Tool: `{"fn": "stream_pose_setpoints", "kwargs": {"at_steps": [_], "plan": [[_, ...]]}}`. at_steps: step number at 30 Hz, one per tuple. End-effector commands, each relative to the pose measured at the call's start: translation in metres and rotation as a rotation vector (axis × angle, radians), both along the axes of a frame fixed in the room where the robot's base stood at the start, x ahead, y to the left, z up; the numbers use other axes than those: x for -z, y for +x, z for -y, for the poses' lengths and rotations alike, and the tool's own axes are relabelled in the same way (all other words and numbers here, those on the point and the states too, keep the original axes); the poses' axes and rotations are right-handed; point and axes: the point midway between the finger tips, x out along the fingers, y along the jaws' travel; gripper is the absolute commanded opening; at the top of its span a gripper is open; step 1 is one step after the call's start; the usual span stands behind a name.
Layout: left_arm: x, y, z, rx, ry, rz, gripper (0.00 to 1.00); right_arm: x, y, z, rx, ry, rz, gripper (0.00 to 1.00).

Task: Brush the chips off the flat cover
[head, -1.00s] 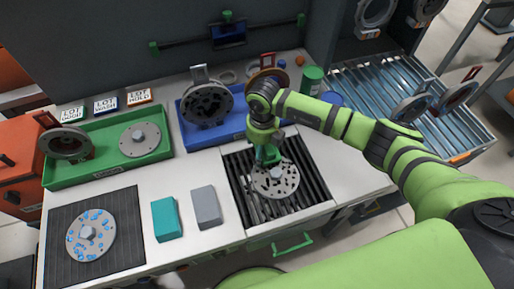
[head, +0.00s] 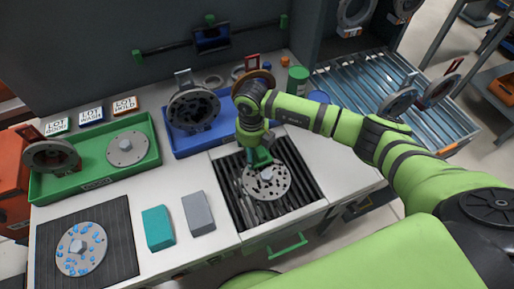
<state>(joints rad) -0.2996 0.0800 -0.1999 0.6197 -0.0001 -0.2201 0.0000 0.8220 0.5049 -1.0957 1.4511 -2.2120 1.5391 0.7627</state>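A round grey flat cover (head: 267,183) with a central boss lies on the dark slatted grate (head: 304,188). Many dark specks show on its face; I cannot tell chips from holes. My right gripper (head: 259,160) points down over the cover's far edge. It appears shut on a small green brush (head: 260,157), mostly hidden by the gripper. I cannot tell whether the brush touches the cover. Another grey disc (head: 82,250) with blue spots lies on the black ribbed mat (head: 122,262) at left. My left gripper is not in view.
A teal block (head: 158,228) and a grey block (head: 198,213) stand between mat and grate. A green tray (head: 97,182) and a blue tray (head: 190,145) hold metal parts behind. A green can (head: 297,79) stands near my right arm. A roller conveyor (head: 350,80) lies at right.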

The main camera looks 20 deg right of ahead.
Motion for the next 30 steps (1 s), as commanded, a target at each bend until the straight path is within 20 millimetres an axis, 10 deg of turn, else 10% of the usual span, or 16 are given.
{"fn": "stream_pose_setpoints", "kwargs": {"at_steps": [17,30], "plan": [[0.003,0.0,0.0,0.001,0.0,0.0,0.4,-0.001,-0.001,-0.025,-0.001,0.0,0.0,0.55],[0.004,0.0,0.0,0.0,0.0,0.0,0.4,0.002,0.0,-0.003,0.001,-0.002,0.0,0.55]]}}
